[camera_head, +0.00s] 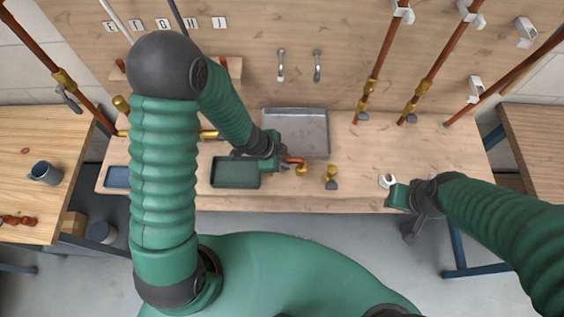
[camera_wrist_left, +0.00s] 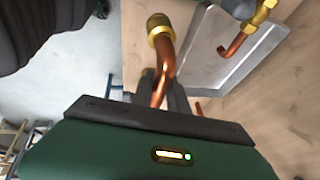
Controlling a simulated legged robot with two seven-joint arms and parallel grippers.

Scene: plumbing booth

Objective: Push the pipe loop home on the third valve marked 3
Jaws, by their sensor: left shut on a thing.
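A bent copper pipe loop (camera_head: 293,159) with a brass end is in my left gripper (camera_head: 284,164), just above the bench near its front edge. In the left wrist view the copper pipe (camera_wrist_left: 165,62) runs up from between the dark fingers (camera_wrist_left: 160,92) to a brass nut. The fingers are shut on the pipe. A brass valve (camera_head: 331,172) stands on the bench, right of the loop and apart from it. No number 3 can be read on any valve. My right gripper (camera_head: 390,194) is at the front right edge; its fingers are unclear.
A grey metal tray (camera_head: 325,133) lies behind the loop. A dark green tray (camera_head: 234,184) lies left of it. A pale ring-shaped thing (camera_head: 387,181) is beside my right gripper. Copper pipes with brass valves (camera_head: 371,86) run up the back board. The bench's right part is mostly clear.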

